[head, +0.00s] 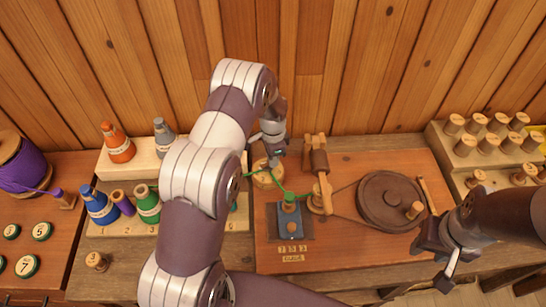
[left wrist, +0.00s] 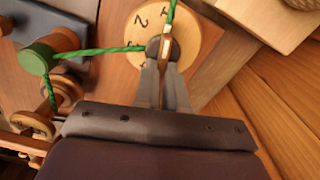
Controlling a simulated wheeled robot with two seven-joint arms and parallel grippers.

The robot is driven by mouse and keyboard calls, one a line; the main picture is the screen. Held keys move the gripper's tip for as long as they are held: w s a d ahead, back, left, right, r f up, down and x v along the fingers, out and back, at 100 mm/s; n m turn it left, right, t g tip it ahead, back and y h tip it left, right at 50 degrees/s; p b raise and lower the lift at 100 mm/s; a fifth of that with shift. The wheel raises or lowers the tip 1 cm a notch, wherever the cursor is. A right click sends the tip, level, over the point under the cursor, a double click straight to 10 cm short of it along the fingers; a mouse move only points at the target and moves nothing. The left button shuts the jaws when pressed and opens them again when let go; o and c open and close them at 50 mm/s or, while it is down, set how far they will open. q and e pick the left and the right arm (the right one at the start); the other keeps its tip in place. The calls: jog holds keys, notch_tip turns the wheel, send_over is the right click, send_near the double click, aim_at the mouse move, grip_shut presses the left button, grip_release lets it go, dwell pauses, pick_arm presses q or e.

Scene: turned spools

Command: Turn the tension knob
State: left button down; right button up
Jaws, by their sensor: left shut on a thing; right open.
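The tension knob is a pale round wooden dial with dark numerals (head: 264,182), set on the winding machine's board. It also shows in the left wrist view (left wrist: 196,38), with a dark centre and an upright wooden grip. My left gripper (head: 277,157) is over the dial, and in the left wrist view its fingers (left wrist: 165,58) are shut on the knob's grip at the centre. The fingers hide part of the dial. A green thread (left wrist: 105,50) runs past the dial to a green-topped post (head: 289,197). My right gripper (head: 446,257) is open and empty at the board's front right.
A large dark wheel (head: 388,200) with a handle stands right of the dial. A blue-grey plate (head: 305,222) is in front of it. Thread cones (head: 148,206) stand at left, and a peg rack (head: 455,172) stands at right. A wooden wall is close behind.

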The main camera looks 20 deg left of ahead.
pick_arm(q)
jog(key=c, duration=1.2)
grip_release()
jog(key=shift+a, duration=0.1)
jog(key=shift+r, duration=0.1)
notch_tip(320, 180, up, 13)
jog(key=b, duration=0.2)
jog(key=shift+f+b, duration=0.2)
jog(key=shift+b, duration=0.15)
jog(key=s+d+r+n, duration=0.1)
jog(key=s+n, duration=0.4)
jog(key=s, duration=0.6)
jog(key=s+d+r+n+t, duration=0.1)
jog(key=s+d+n, duration=0.3)
jog(key=s, duration=0.7)
jog(key=shift+r+n, duration=0.4)
jog(key=shift+r, duration=0.05)
